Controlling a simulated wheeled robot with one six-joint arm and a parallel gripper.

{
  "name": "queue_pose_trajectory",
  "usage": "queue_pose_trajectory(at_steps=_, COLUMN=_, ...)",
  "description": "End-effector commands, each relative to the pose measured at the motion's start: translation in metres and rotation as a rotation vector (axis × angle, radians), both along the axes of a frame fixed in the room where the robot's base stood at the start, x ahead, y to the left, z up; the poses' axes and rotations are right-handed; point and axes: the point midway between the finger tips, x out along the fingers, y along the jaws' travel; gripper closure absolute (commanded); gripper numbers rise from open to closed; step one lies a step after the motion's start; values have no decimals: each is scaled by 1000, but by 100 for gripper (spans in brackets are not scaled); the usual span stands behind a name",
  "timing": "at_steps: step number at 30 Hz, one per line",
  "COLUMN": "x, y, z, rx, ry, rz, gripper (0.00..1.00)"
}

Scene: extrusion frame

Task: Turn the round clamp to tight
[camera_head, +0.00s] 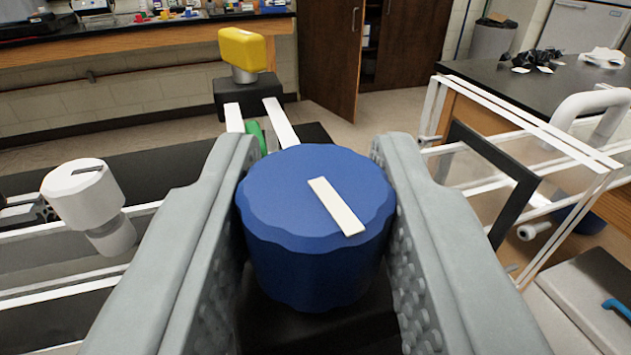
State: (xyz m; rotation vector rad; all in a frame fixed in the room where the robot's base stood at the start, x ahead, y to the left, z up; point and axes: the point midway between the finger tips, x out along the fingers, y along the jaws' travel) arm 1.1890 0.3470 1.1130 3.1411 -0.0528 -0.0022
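The round clamp is a dark blue knob with a scalloped rim (285,220). It stands upright in the middle of the head view. A white bar marker (337,207) on its top slants from upper left to lower right. My gripper (315,150) has one grey finger on each side of the knob. Both textured inner pads lie against its sides with no clear gap, so it looks shut on the knob. The lower part of the knob and what it sits on are dark and partly hidden between the fingers.
A white knob (84,195) with a dark marker stands at the left on a rail. A yellow handle (243,52) on a black block stands beyond my fingers. A green part (256,136) shows behind the blue knob. White frame bars (530,122) stand at the right.

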Motion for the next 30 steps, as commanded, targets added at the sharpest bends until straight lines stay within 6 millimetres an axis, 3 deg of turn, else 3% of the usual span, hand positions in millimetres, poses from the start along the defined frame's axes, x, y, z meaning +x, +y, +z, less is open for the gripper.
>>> queue_pose_trajectory(at_steps=8, x=1, y=1, z=0, rx=0, ry=-1, rz=-25, gripper=93)
queue_pose_trajectory(at_steps=30, x=2, y=2, z=2, rx=-1, ry=-7, rz=-371, gripper=93)
